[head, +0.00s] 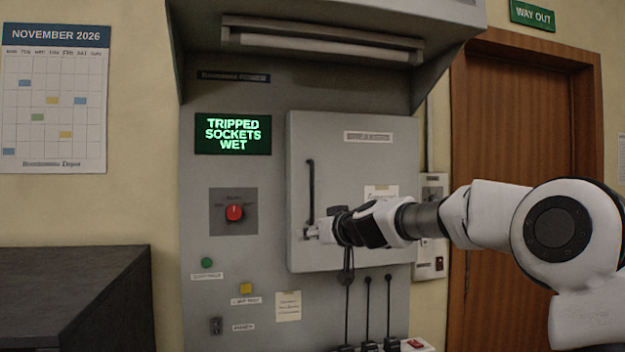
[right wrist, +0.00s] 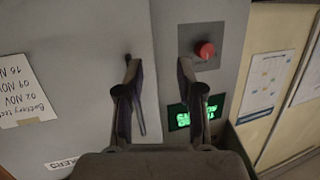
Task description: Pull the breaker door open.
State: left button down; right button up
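The breaker door (head: 345,150) is a grey panel with a label near its top, and it looks shut against the cabinet. Its dark vertical handle (head: 311,180) is near the door's left edge. My right gripper (head: 312,232) is at the handle's lower end, in front of the door. In the right wrist view its two fingers (right wrist: 157,72) are spread apart. The handle (right wrist: 139,118) shows there beside the left-hand finger, partly hidden by it. I cannot tell whether they touch. The door (right wrist: 100,60) fills the left of that view. My left gripper is not in view.
The cabinet has a red knob (head: 234,212) and a lit green display (head: 233,134) reading "TRIPPED SOCKETS WET" left of the door. A hood (head: 330,20) overhangs above. Black cords (head: 368,300) hang below. A dark cabinet (head: 75,290) stands at left, a wooden door (head: 515,130) at right.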

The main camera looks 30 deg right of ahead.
notch_tip(320, 180, up, 9)
jog(key=shift+w+r, duration=0.15)
dwell(0.5)
